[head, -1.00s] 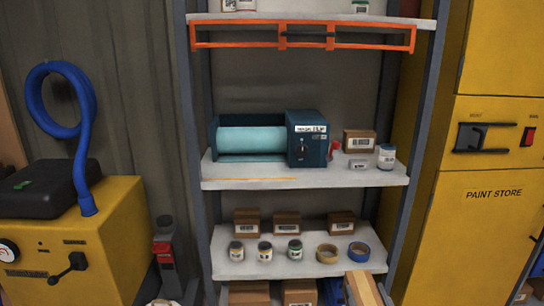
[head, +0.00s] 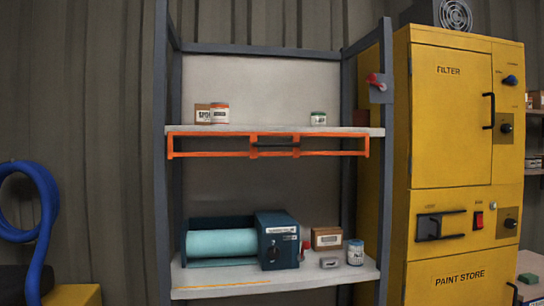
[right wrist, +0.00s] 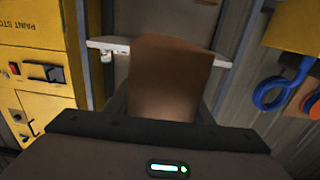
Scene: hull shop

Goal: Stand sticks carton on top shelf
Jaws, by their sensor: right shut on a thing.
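My right gripper (right wrist: 160,122) shows only in the right wrist view, shut on a brown carton (right wrist: 172,80). The carton sticks out beyond the dark jaws, with no label on the side I see. It hides the middle of a pale shelf board (right wrist: 105,44) behind it. In the head view the top shelf (head: 270,130) holds a small carton (head: 202,114) and an orange-lidded jar (head: 219,113) at the left, and another jar (head: 318,119) at the right. My left gripper is in neither current view.
An orange rail (head: 210,153) runs under the top shelf's front edge. The shelf's middle is clear between the jars. The lower shelf (head: 225,280) bears a teal roll machine (head: 278,242), a carton (head: 327,238) and a jar (head: 355,252). A yellow cabinet (head: 450,120) stands at the right.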

